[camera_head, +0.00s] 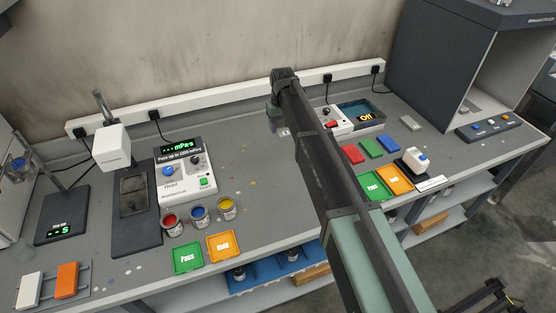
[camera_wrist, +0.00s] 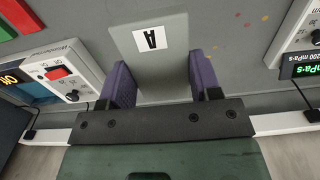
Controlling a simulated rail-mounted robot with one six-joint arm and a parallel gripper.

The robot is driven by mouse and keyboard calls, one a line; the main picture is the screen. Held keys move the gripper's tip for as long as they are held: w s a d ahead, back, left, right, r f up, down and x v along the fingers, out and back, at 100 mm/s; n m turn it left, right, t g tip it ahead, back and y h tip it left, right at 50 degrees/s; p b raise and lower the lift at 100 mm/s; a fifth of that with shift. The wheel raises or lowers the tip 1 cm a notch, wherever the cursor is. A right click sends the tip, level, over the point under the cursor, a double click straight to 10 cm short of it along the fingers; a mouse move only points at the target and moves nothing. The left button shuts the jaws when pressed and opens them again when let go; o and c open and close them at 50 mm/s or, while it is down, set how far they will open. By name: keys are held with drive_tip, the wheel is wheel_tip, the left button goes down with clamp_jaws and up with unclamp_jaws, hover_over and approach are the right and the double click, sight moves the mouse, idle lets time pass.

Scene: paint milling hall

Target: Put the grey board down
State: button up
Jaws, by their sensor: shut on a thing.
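The grey board (camera_wrist: 178,55) is a flat light-grey plate with a white label marked "A". In the wrist view it sits between the two purple fingers of my gripper (camera_wrist: 158,75), which is shut on it. Its label faces the camera. The grey bench top (camera_wrist: 235,45) shows around the board; I cannot tell whether they touch. In the head view my arm covers most of the gripper and board, near the back middle of the bench (camera_head: 262,150).
A viscometer (camera_head: 183,172) and paint cans (camera_head: 200,215) stand left of my arm, with green Pass (camera_head: 188,258) and orange Hold (camera_head: 224,246) plates in front. Bench between viscometer and arm is mostly clear.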

sight(281, 165)
wheel_tip(281, 165, down, 18)
drive_tip(key=b, duration=1.5)
drive_tip(key=shift+b, duration=0.3)
drive_tip(key=shift+r+p, duration=0.3)
drive_tip(key=shift+r, duration=0.1)
drive_tip(key=shift+f, duration=0.25)
drive_tip(key=o, duration=0.9)
drive_tip(key=shift+r, duration=0.15)
